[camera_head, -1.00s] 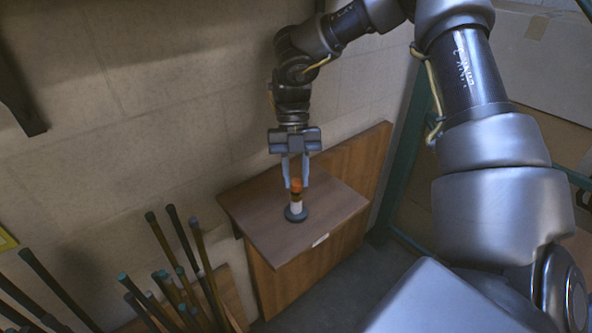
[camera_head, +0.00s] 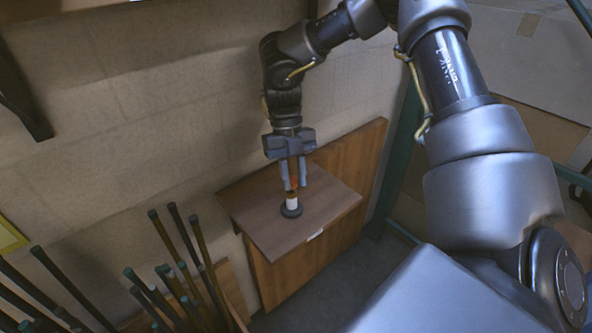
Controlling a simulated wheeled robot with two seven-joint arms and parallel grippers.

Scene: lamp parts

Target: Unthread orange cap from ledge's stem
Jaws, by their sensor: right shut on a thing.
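The orange cap (camera_head: 294,182) sits at the top of a short white stem (camera_head: 292,203) with a dark round base (camera_head: 291,212). The base stands upright on the brown wooden ledge (camera_head: 262,222). My right gripper (camera_head: 293,185) points straight down over the stem and is shut on the orange cap, with one finger on each side of it. The fingers partly hide the cap. My left gripper is not in view.
Several dark rods with teal ends (camera_head: 170,270) stand upright at the lower left of the ledge. A wooden panel (camera_head: 368,165) rises behind the ledge's right side, and a wall (camera_head: 150,110) runs behind. The ledge top around the base is clear.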

